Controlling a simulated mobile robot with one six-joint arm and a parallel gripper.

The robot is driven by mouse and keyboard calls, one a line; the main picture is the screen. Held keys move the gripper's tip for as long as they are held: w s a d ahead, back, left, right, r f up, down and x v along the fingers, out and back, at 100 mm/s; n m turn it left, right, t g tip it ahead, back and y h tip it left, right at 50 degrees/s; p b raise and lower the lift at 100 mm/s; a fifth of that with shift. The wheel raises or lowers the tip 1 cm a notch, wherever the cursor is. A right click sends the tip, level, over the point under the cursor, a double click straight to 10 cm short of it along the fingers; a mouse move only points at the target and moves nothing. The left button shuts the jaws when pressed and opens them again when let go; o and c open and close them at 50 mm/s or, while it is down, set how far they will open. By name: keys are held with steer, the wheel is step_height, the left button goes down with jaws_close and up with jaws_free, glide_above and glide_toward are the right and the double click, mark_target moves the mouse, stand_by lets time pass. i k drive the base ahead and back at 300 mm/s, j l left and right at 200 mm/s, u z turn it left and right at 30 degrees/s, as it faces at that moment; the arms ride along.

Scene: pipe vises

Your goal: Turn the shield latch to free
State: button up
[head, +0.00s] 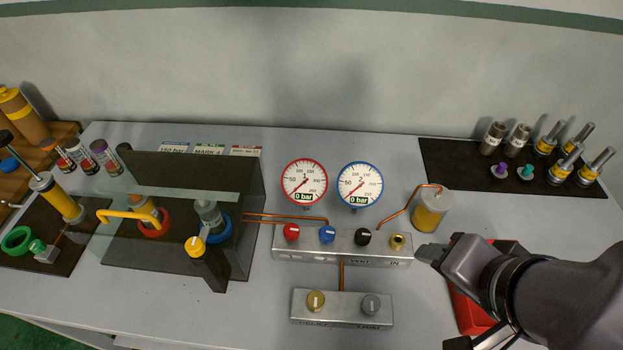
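The shield latch appears to be the yellow knob (195,246) with a pale mark, on a dark block at the front right of the shield. The clear shield (120,240) has a yellow bar handle (128,215) and stands in front of two vises, one with a red ring (153,229) and one with a blue ring (217,231). My gripper (446,296) is at the right, far from the latch, with its two fingers wide apart and nothing visible between them. The latch's exact setting is too small to read.
A valve block (341,251) with several knobs stands between my gripper and the shield, with a smaller block (342,309) in front. Two gauges (304,182) rise behind it. A red tray (468,312) is partly hidden by my gripper. Fittings stand on a dark mat (455,172).

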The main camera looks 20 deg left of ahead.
mark_target(195, 247)
steer(key=k+j+u, duration=0.1)
steer(key=u, duration=1.85)
steer(key=k+z, duration=0.3)
steer(key=k, duration=0.75)
steer(key=i+j, duration=0.2)
steer(key=i, duration=0.15)
steer(key=i+j, duration=0.25)
steer(key=i, duration=0.1)
